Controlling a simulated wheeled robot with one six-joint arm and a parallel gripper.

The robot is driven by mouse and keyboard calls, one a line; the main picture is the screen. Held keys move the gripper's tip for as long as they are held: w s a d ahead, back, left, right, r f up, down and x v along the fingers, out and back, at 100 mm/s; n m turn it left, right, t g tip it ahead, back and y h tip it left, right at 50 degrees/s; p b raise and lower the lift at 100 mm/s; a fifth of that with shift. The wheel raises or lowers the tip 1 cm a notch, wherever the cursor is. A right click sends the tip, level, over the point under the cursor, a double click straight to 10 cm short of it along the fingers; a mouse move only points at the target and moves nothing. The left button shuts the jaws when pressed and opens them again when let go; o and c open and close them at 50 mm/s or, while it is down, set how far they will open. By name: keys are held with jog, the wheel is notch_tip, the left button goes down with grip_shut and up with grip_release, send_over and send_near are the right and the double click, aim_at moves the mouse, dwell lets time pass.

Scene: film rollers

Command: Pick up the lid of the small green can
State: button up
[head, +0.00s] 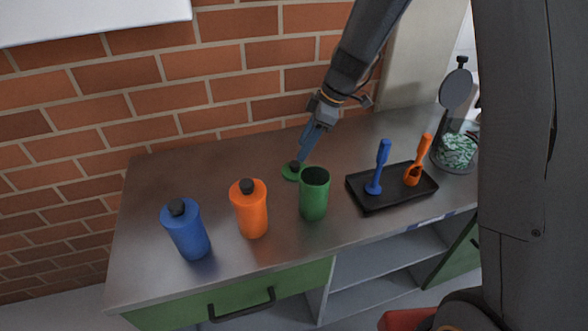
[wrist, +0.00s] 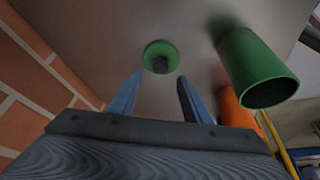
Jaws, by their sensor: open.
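The green lid (head: 290,174) with its dark knob lies on the metal counter, behind and left of the small green can (head: 314,198). The can stands upright and open, its dark inside showing. In the wrist view the lid (wrist: 160,52) is just beyond the fingertips, and the can (wrist: 248,58) is to the right. My gripper (head: 302,158) points down over the lid in the head view. In the wrist view its two blue fingers (wrist: 158,82) are apart with nothing between them. The gap between fingertips and knob is hard to judge.
A blue can (head: 188,235) and an orange can (head: 250,212), both lidded, stand left of the green can. A glass jar (head: 455,152) stands farther right. A brick wall runs behind.

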aim_at(295, 163)
jog(key=shift+p+x, duration=1.15)
jog(key=shift+x, duration=1.9)
jog(key=shift+d+f, duration=0.1)
jog(key=shift+d, duration=0.1)
grip_shut()
